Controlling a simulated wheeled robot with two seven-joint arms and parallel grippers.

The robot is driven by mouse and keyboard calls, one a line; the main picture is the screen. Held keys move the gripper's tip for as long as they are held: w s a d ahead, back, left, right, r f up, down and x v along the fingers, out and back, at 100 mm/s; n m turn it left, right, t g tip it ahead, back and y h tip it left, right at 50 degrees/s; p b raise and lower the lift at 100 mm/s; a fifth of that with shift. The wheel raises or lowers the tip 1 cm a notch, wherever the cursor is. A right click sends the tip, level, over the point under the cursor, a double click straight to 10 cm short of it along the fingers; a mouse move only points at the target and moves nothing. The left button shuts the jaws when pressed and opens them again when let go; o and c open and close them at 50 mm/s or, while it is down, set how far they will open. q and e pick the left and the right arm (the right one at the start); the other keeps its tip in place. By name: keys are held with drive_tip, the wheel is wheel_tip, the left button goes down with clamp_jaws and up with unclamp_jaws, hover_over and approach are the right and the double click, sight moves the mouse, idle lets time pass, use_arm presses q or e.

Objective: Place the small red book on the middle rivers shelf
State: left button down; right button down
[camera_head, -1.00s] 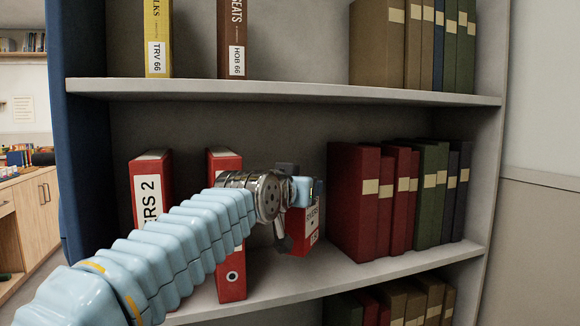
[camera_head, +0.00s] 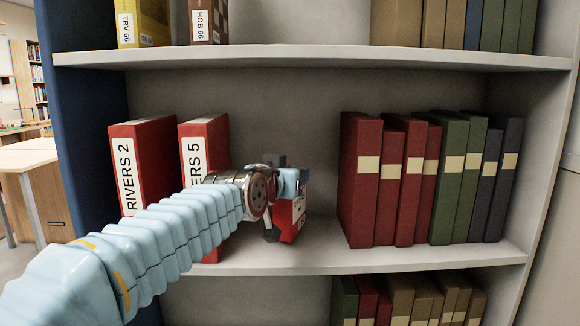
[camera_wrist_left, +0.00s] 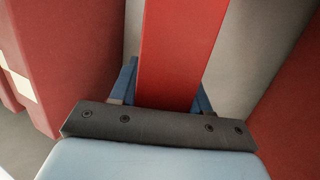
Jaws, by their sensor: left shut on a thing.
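The small red book (camera_head: 291,222) has a white label with print too small to read. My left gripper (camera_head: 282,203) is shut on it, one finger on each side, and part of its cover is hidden. It is inside the middle shelf (camera_head: 330,258), in the gap right of the red RIVERS 5 volume (camera_head: 193,153). I cannot tell whether its lower edge touches the board. In the left wrist view, the book's red face (camera_wrist_left: 180,50) stands between the gripper's fingers (camera_wrist_left: 165,95). The red RIVERS 2 volume (camera_head: 127,178) stands further left. My right gripper is not in view.
A row of red, green and dark books (camera_head: 358,185) stands right of the gap. The shelf above (camera_head: 310,58) carries TRV 66 (camera_head: 126,28), HOB 66 (camera_head: 200,24) and more books. Brown and red books (camera_head: 400,300) stand below. Bare board lies between the held book and the right row.

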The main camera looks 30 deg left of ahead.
use_arm(q)
drive_tip(key=shift+f+b, duration=0.55)
drive_tip(key=shift+f, duration=0.25)
drive_tip(key=shift+c, duration=2.3)
unclamp_jaws()
drive_tip(key=shift+s, duration=0.15)
